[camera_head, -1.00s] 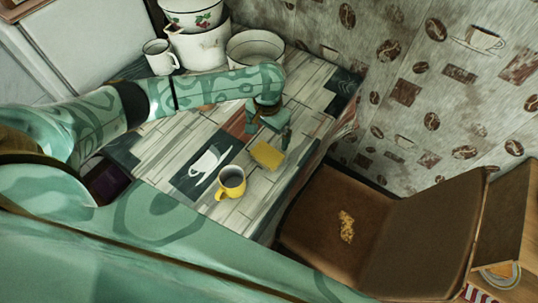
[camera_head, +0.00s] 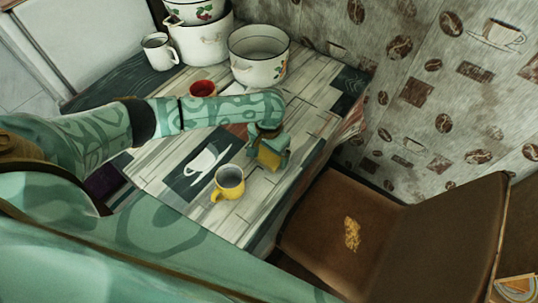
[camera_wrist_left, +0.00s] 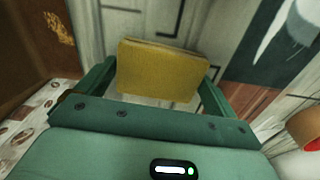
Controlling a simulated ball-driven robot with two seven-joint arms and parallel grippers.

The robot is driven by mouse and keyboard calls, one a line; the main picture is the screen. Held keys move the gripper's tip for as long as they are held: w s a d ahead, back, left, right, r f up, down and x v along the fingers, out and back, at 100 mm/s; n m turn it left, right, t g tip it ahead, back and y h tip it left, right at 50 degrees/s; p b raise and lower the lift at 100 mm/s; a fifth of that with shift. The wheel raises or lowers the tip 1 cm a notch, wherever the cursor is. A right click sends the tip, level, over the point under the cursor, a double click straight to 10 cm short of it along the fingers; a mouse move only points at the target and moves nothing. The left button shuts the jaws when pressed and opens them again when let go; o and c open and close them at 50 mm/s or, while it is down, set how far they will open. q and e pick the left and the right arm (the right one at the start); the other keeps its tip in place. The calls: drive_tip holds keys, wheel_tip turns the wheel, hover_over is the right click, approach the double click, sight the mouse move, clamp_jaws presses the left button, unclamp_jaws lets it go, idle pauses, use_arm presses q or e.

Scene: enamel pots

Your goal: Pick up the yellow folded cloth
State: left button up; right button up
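The yellow folded cloth (camera_head: 269,159) is on the table, partly hidden by my left gripper (camera_head: 270,154) in the head view. In the left wrist view the cloth (camera_wrist_left: 160,72) shows as a thick folded block between the two green fingers of my left gripper (camera_wrist_left: 158,72). The fingers are spread, one beside each side edge of the cloth, with narrow gaps showing. I see no clear grip on it. My right gripper is not in view.
A yellow mug (camera_head: 229,184) stands close to the cloth. A red-topped cup (camera_head: 203,88), white mug (camera_head: 159,52) and enamel pots (camera_head: 259,58) stand behind my left arm. A brown chair (camera_head: 335,215) is beside the table edge; the patterned wall (camera_head: 440,90) is behind.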

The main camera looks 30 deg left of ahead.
sight(269, 152)
use_arm(q)
drive_tip(key=c, duration=0.4)
drive_tip(key=shift+r, duration=0.1)
drive_tip(key=shift+r, duration=0.3)
wheel_tip(269, 152, up, 2)
drive_tip(key=shift+r+p, duration=0.2)
drive_tip(key=shift+p, duration=0.7)
drive_tip(key=s+r+p, duration=0.1)
drive_tip(key=r, duration=0.1)
drive_tip(key=s+d+r+p, duration=0.1)
drive_tip(key=p, duration=0.1)
drive_tip(key=s+d+r+p, duration=0.1)
drive_tip(key=r, duration=0.1)
drive_tip(key=shift+s+d+r, duration=0.1)
drive_tip(key=shift+s+r, duration=0.05)
drive_tip(key=shift+r, duration=0.15)
drive_tip(key=s+d+r+p, duration=0.4)
drive_tip(key=s+d+p, duration=0.1)
drive_tip(key=s, duration=0.3)
drive_tip(key=shift+s, duration=0.3)
drive_tip(key=shift+d, duration=0.1)
